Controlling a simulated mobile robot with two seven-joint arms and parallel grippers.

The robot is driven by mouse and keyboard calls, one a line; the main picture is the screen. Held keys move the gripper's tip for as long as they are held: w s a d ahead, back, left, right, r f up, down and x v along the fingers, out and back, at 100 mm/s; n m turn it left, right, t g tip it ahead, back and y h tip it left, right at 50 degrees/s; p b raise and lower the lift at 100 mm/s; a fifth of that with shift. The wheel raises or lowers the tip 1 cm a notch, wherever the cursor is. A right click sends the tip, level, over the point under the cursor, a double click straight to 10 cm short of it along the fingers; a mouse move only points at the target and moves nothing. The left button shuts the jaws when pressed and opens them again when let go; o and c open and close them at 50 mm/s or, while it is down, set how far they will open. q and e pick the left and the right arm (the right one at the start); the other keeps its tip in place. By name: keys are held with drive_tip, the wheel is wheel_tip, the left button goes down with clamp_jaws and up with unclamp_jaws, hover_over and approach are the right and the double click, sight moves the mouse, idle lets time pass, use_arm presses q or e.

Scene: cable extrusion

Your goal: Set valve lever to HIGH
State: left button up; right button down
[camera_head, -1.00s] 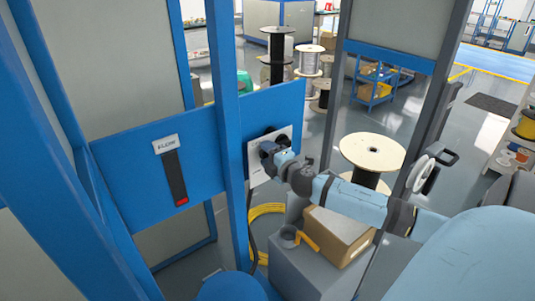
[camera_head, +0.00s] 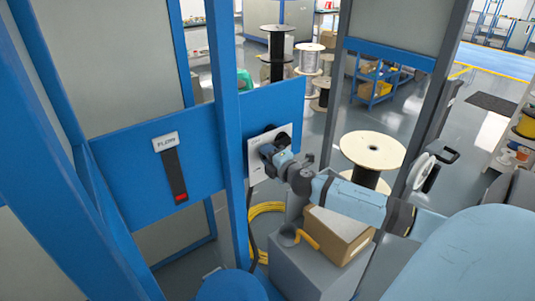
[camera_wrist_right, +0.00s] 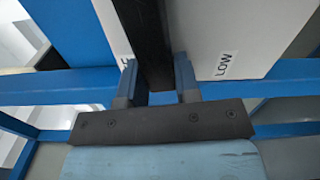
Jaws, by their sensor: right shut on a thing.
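The black valve lever (camera_wrist_right: 148,45) stands in front of a white plate (camera_wrist_right: 235,30) in the right wrist view. A LOW label (camera_wrist_right: 227,65) is to the right of the lever; another label to its left is mostly hidden. My right gripper (camera_wrist_right: 157,75) has one finger on each side of the lever and is shut on it. In the head view my right gripper (camera_head: 269,152) is at the white plate (camera_head: 288,135) on the blue panel and hides most of the lever. My left gripper is not in view.
A FLOW gauge (camera_head: 173,170) with a red mark near its bottom is on the panel left of a blue post (camera_head: 228,130). A cardboard box (camera_head: 336,235) sits on a grey cabinet below my right arm. A cable spool (camera_head: 372,152) stands behind the arm.

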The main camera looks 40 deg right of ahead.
drive_tip(key=d+f+n+b, duration=0.4)
drive_tip(key=d+f+n, duration=0.3)
drive_tip(key=n, duration=0.9)
drive_tip(key=shift+s+d+n, duration=0.4)
drive_tip(key=shift+s+d, duration=0.05)
drive_tip(key=c, duration=0.8)
unclamp_jaws()
drive_tip(key=shift+d, duration=0.1)
drive_tip(key=shift+c, duration=0.2)
drive_tip(key=s+a+b, duration=0.1)
drive_tip(key=s, duration=1.2)
drive_tip(key=shift+s+a+b, duration=0.3)
drive_tip(key=shift+s, duration=0.1)
